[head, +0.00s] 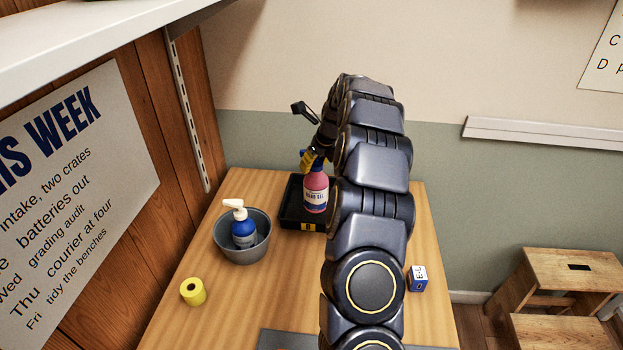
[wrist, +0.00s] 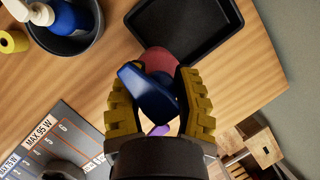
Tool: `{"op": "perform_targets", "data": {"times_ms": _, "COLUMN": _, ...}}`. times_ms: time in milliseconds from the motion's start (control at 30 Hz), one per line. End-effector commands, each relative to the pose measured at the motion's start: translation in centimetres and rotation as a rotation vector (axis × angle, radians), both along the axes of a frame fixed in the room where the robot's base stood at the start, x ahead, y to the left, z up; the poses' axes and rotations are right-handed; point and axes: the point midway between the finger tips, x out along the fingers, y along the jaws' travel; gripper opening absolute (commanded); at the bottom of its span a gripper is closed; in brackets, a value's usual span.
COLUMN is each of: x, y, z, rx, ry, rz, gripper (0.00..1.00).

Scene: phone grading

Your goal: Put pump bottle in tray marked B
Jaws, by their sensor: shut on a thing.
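A pink bottle (head: 316,191) with a "HAND GEL" label and a blue top is upright at the black tray (head: 290,212). The tray has a yellow tag on its front; its letter is too small to read. My gripper (head: 308,160) is shut on the bottle's blue top (wrist: 150,92). In the wrist view the pink body (wrist: 160,60) overlaps the near edge of the tray (wrist: 185,58); I cannot tell whether its base touches the tray floor. Another bottle, blue with a white pump (head: 242,228), stands in a grey bowl (head: 243,257) left of the tray.
A yellow roll (head: 193,291) lies at the front left of the table (head: 230,310). A small lettered cube (head: 418,279) is right of my arm. A grey printed mat (wrist: 60,130) lies near the front. My arm hides part of the table. A wooden stool (head: 565,275) stands right.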

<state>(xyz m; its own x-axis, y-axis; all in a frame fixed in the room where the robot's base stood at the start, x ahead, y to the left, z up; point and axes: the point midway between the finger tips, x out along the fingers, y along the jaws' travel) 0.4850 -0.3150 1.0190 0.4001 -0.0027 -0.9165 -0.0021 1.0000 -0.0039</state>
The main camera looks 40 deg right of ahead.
Motion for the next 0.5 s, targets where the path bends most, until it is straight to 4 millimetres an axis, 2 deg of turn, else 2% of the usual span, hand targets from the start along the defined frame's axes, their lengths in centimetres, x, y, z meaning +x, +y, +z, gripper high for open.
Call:
{"op": "perform_targets", "data": {"times_ms": 167, "x": 2.1, "y": -1.3, "z": -1.1, "rx": -0.002, "ry": -0.001, "rz": 0.000, "gripper": 0.00}}
{"op": "perform_targets", "data": {"times_ms": 300, "x": 3.4, "y": -2.2, "z": -3.3, "rx": 0.001, "ry": 0.003, "rz": 0.000, "gripper": 0.00}}
{"op": "perform_targets", "data": {"times_ms": 500, "x": 5.0, "y": -3.3, "z": -5.5, "rx": -0.001, "ry": 0.000, "rz": 0.000, "gripper": 0.00}}
